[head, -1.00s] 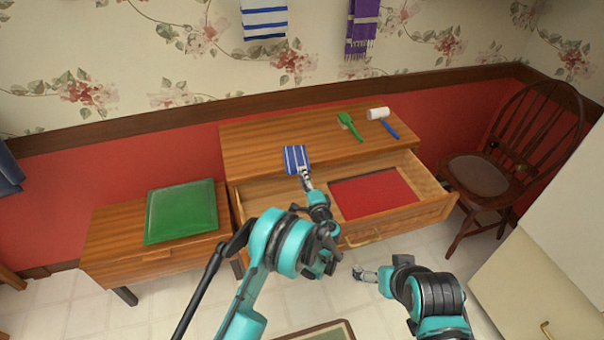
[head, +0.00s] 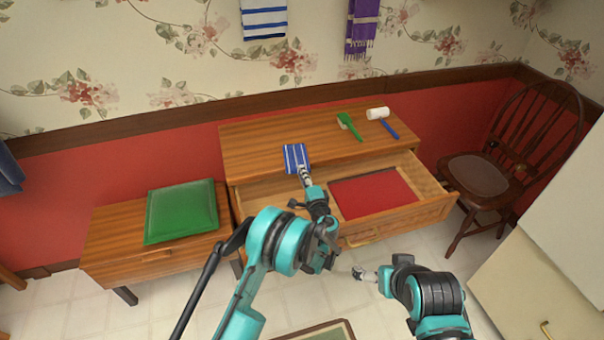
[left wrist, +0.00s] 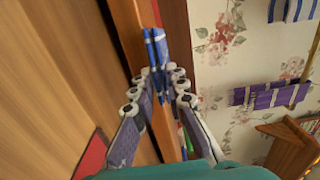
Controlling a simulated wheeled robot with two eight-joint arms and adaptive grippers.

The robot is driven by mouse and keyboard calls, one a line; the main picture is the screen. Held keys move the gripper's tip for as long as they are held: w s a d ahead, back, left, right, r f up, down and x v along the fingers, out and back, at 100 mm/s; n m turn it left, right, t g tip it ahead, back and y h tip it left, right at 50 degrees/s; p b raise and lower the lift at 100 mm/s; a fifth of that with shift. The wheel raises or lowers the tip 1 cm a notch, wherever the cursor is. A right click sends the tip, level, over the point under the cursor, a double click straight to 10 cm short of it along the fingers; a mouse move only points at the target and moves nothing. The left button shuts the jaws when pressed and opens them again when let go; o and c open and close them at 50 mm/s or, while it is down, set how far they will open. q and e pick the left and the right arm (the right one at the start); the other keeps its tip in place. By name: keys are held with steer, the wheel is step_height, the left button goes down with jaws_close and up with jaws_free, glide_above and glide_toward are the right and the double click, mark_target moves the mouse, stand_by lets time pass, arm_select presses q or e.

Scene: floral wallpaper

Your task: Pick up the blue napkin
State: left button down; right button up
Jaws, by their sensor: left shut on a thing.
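The blue napkin (head: 296,157) with white stripes is at the front edge of the wooden dresser top, above the open drawer. My left gripper (head: 305,174) is at its lower edge. In the left wrist view the napkin (left wrist: 158,55) extends from between the fingers of the left gripper (left wrist: 160,88), which is shut on it. From these views I cannot tell whether the napkin still touches the dresser. My right gripper (head: 362,274) is low over the floor in front of the drawer, apart from the napkin; its fingers are too small to read.
The open drawer (head: 425,213) holds a red flat item (head: 372,193). A green brush (head: 350,127) and a white-headed mallet (head: 384,122) lie on the dresser top (head: 250,140). A green cushion (head: 181,211) lies on the low cabinet at left. A chair (head: 485,170) stands at right.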

arm_select(q)
step_height(320, 180, up, 2)
steer(key=shift+r+p, duration=0.1)
steer(key=shift+p, duration=0.2)
steer(key=s+d+r, duration=0.2)
steer(key=s, duration=0.4)
steer(key=s+d+r, duration=0.2)
steer(key=s+r, duration=0.1)
steer(key=s, duration=0.4)
steer(key=shift+s+d, duration=0.15)
steer(key=shift+s, duration=0.05)
